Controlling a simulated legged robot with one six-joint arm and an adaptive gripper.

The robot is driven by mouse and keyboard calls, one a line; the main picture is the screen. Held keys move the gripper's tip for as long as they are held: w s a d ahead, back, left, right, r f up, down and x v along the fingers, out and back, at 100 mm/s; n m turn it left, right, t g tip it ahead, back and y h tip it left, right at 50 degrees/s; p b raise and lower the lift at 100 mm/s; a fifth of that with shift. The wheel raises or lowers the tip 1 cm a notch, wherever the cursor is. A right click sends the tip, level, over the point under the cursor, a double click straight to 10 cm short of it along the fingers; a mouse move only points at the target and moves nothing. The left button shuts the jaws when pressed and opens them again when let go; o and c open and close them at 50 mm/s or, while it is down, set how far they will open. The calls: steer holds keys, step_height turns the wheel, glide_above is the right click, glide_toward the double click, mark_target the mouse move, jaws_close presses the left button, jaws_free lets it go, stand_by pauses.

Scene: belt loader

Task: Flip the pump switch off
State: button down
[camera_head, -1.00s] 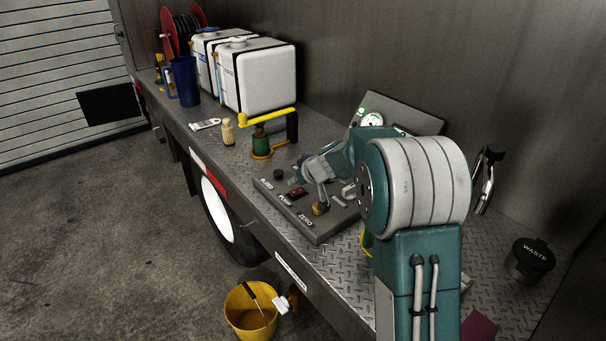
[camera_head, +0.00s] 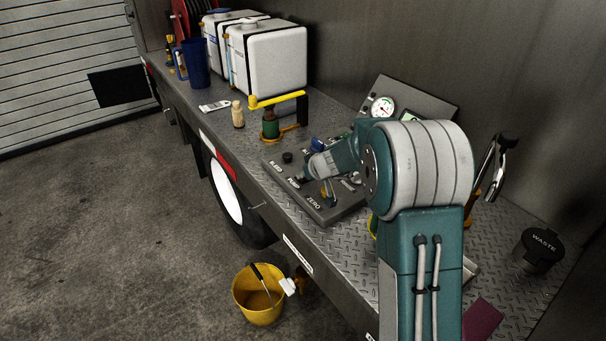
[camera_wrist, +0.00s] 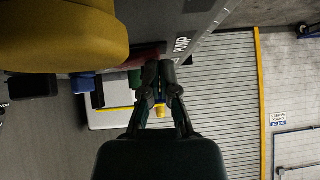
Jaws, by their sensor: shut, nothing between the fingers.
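The control panel (camera_head: 343,205) is a dark grey box on the truck bed, with labels including PUMP and ZERO. My gripper (camera_head: 302,180) is low over the panel beside the PUMP label and hides the red pump switch in the head view. In the wrist view, my gripper (camera_wrist: 160,68) is shut and empty, its fingertips together close to the PUMP label (camera_wrist: 182,45). A dark red strip, likely the pump switch (camera_wrist: 140,54), shows just beside the tips. I cannot tell whether they touch, or which way the switch is tilted.
A yellow knob (camera_wrist: 60,35) looms close in the wrist view. A gauge (camera_head: 382,107) stands behind the panel. A yellow-handled hand pump (camera_head: 270,125), wooden bottle (camera_head: 238,115) and white tanks (camera_head: 270,62) stand further left. A waste bin (camera_head: 540,249) is at right.

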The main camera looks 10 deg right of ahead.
mark_target(307, 183)
steer(key=shift+d, duration=0.1)
steer(key=shift+w+d+r, duration=0.3)
steer(key=shift+d+r, duration=0.1)
steer(key=shift+d, duration=0.2)
steer(key=r, duration=0.4)
steer(key=shift+s+a+r, duration=0.15)
steer(key=shift+s+r, duration=0.15)
steer(key=a+v, duration=0.1)
steer(key=v, duration=0.8)
steer(key=shift+s, duration=0.4)
steer(key=shift+a+f, duration=0.1)
